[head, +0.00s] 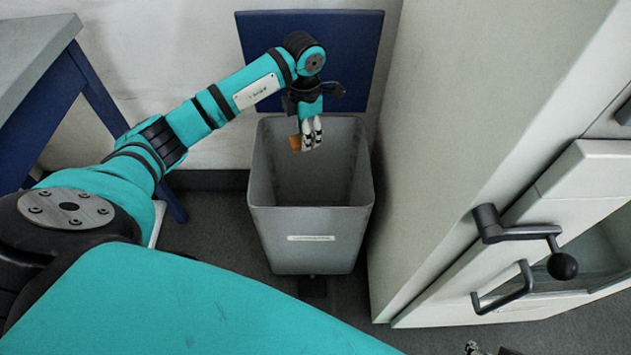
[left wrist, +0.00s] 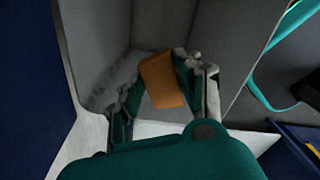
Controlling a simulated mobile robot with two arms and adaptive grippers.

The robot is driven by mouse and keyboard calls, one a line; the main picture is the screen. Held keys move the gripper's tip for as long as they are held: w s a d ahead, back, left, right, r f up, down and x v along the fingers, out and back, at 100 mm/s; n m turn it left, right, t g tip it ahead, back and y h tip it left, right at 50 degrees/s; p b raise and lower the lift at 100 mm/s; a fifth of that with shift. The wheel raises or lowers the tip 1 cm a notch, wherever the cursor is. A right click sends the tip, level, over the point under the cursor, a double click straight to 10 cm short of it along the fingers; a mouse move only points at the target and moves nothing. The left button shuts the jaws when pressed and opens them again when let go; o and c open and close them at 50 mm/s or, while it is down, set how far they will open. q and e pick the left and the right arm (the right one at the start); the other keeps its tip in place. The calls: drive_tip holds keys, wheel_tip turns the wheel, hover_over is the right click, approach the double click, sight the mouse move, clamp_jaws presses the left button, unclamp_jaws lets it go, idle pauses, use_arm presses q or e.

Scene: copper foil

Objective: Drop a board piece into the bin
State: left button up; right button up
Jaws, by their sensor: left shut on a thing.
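A small orange-brown board piece (head: 295,142) is held at my left gripper (head: 307,137), over the opening of a grey open-topped bin (head: 312,230). The gripper points down near the bin's back rim. In the left wrist view the board piece (left wrist: 162,80) is tilted between the fingers of my left gripper (left wrist: 160,88). The bin's grey inner walls (left wrist: 88,40) surround it there, and the visible bin floor looks empty. A small part of what seems to be my right gripper (head: 474,348) shows at the bottom edge of the head view; its jaws cannot be made out.
A blue panel (head: 360,45) stands against the wall behind the bin. A large pale cabinet (head: 480,130) with a dark handle (head: 505,290) stands close to the bin's right. A blue-legged table (head: 40,60) is at the upper left. Dark floor (head: 215,240) is bare left of the bin.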

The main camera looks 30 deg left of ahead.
use_arm(q)
drive_tip(key=o, duration=1.2)
drive_tip(key=shift+r, duration=0.1)
wheel_tip(320, 180, up, 12)
drive_tip(key=shift+f, duration=0.1)
